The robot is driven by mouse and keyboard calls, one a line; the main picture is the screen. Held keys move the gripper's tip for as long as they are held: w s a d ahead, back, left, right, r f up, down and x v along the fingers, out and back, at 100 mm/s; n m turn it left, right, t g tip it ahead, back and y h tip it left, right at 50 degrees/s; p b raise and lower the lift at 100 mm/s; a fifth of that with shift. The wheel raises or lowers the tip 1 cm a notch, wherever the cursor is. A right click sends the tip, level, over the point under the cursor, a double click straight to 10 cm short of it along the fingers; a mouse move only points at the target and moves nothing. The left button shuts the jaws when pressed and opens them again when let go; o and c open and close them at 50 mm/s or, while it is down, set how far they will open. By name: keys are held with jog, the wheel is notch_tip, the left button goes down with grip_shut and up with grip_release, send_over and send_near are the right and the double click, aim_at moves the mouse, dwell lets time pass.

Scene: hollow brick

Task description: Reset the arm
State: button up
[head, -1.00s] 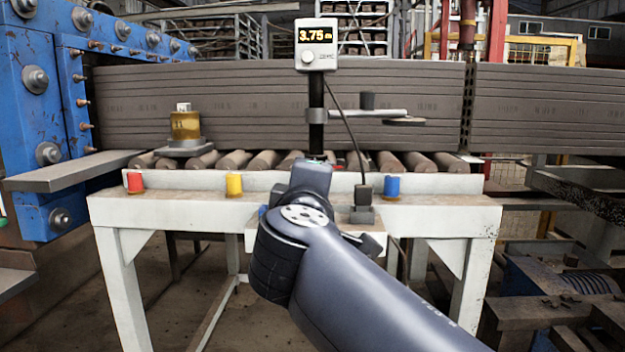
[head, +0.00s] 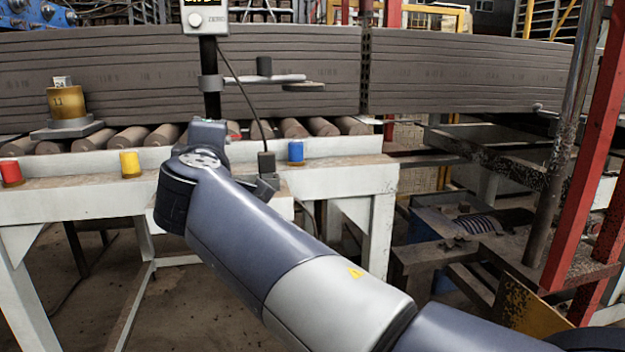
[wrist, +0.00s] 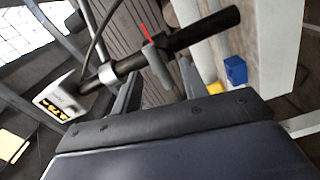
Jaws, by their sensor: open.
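My fingers are hidden there. In the wrist view the black post (wrist: 185,37) crosses at a slant past the fingertips, with its display box (wrist: 60,100) at the left. I cannot tell whether the fingers touch the post.
Long grey clay columns (head: 290,55) lie behind. A red steel post (head: 583,165) and machinery stand at the right.

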jog(key=shift+x, duration=1.9)
jog(key=shift+s, duration=0.15)
